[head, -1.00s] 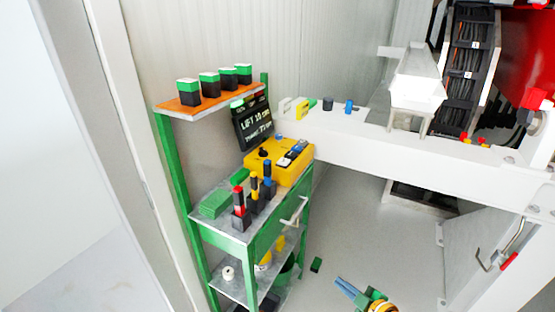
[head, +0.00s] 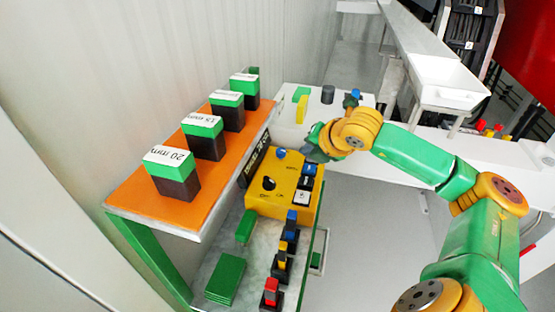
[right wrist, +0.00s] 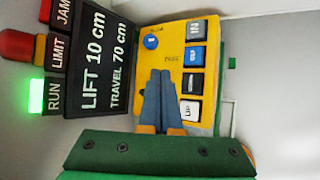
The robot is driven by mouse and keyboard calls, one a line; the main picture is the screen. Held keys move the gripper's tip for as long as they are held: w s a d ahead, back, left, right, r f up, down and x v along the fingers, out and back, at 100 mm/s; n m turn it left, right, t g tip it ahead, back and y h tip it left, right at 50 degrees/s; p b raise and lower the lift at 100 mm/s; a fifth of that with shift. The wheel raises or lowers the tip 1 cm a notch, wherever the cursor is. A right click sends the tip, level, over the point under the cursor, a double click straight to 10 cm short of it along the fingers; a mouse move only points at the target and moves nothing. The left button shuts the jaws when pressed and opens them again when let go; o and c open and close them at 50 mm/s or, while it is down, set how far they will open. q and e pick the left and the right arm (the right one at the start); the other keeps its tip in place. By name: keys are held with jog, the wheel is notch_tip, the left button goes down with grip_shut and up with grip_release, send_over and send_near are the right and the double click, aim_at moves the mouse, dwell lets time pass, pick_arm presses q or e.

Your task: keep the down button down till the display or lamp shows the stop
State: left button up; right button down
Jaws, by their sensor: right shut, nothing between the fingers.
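The yellow control box (head: 262,200) stands on the green bench. In the right wrist view the box (right wrist: 150,70) has a column of buttons: IN, a blue one, a black one (right wrist: 191,83) whose label I cannot read, and a white UP button (right wrist: 188,108). The dark display (right wrist: 92,60) reads LIFT 10 cm, TRAVEL 70 cm. My right gripper (right wrist: 161,73) is shut and empty before the panel, beside the black button; contact cannot be told. It also shows in the head view (head: 312,152).
Red, yellow and blue handled items (head: 270,293) stand below the box. A white beam (head: 350,170) runs behind my arm.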

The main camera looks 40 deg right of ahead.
aim_at(307, 184)
jog(key=shift+h, duration=0.3)
jog(key=f+b, duration=0.6)
jog(key=f, duration=0.1)
jog(key=shift+s+d, duration=0.3)
jog(key=shift+d, duration=0.05)
jog(key=shift+f+b, duration=0.25)
jog(key=shift+b, duration=0.25)
dwell(1.5)
jog(key=shift+f+b, duration=0.35)
jog(key=shift+b, duration=0.4)
